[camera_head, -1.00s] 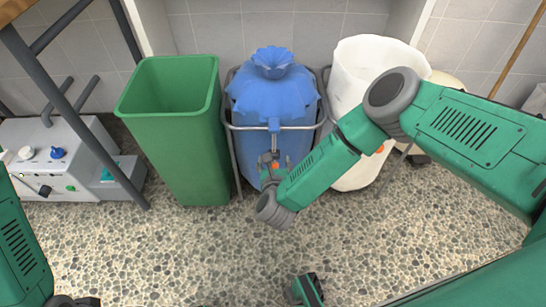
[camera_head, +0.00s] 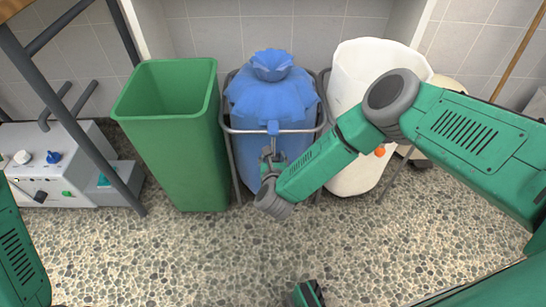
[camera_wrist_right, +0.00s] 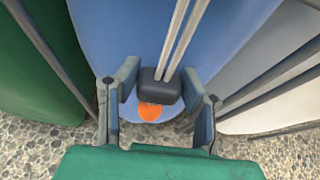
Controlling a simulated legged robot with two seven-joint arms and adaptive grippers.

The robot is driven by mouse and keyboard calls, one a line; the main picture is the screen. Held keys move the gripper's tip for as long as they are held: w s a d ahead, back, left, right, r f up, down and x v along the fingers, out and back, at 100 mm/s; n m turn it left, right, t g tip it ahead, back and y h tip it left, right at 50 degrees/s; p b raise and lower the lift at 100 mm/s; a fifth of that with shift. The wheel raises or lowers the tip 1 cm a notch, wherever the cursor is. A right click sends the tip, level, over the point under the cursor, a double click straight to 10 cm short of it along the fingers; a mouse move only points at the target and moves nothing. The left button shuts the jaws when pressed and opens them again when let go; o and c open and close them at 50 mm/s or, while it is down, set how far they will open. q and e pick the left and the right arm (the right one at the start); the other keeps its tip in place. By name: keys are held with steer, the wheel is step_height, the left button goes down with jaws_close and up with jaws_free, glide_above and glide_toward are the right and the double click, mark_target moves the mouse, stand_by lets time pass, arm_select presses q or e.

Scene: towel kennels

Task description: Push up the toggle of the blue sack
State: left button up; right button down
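The blue sack (camera_head: 272,95) hangs in a metal frame between the green bin and the white sack, its top gathered. My right gripper (camera_head: 272,156) is in front of it, at the lower end of the pale cords. In the right wrist view, the dark toggle (camera_wrist_right: 160,86) sits around two pale cords, with an orange round part (camera_wrist_right: 150,111) below it. Little of the toggle shows in the head view. My left gripper is not clearly in view.
The green bin (camera_head: 170,140) stands left of the blue sack. The white sack (camera_head: 350,75) with an orange toggle part (camera_head: 380,152) stands right, partly behind my right arm. A grey control box (camera_head: 60,165) is at far left. Pebbled floor is open in front.

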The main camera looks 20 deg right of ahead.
mark_target(273, 156)
steer(key=shift+r+p, duration=3.2)
steer(key=shift+r, duration=1.05)
steer(key=shift+f, duration=0.1)
steer(key=c, duration=1)
jaws_free()
steer(key=shift+c, duration=0.2)
steer(key=shift+s, duration=0.1)
steer(key=v, duration=1.1)
steer(key=shift+s, duration=0.35)
steer(key=shift+a, duration=0.1)
